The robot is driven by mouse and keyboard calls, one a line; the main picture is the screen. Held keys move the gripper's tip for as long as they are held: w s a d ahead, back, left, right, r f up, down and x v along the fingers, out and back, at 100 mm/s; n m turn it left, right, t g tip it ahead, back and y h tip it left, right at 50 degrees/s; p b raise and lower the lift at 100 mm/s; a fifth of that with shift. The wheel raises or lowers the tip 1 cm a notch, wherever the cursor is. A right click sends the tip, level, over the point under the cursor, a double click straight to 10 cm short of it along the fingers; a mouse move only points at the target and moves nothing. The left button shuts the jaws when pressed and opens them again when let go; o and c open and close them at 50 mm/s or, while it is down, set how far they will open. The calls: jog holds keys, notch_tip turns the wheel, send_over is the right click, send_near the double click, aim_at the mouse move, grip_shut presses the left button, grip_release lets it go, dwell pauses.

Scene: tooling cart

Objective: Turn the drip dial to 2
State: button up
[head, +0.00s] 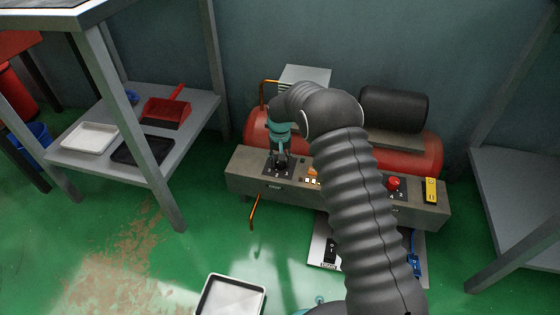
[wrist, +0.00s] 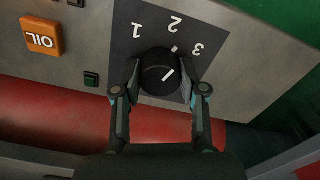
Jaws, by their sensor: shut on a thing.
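The drip dial (wrist: 158,68) is a round black knob on a dark plate (wrist: 205,22) marked 1, 2 and 3. In the wrist view the numbers appear upside down, with 1 at left, 2 at top and 3 at right. A white line on the knob slants up and right, roughly toward the 3 side. A short white mark shows at the knob's edge below the 2. My gripper (wrist: 160,80) is shut on the knob, one finger on each side. In the head view my gripper (head: 281,161) is at the panel's left end and mostly hides the dial.
An orange OIL button (wrist: 42,37) sits left of the dial plate. The panel (head: 243,165) also carries a red knob (head: 393,183) and a yellow switch (head: 431,190). A red tank (head: 429,155) lies behind. A pale tray (head: 230,297) is on the green floor.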

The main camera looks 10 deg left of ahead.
jog(key=shift+n, duration=2)
jog(key=o, duration=1.1)
jog(key=shift+d, duration=0.1)
jog(key=shift+o, duration=0.2)
notch_tip(320, 180, up, 12)
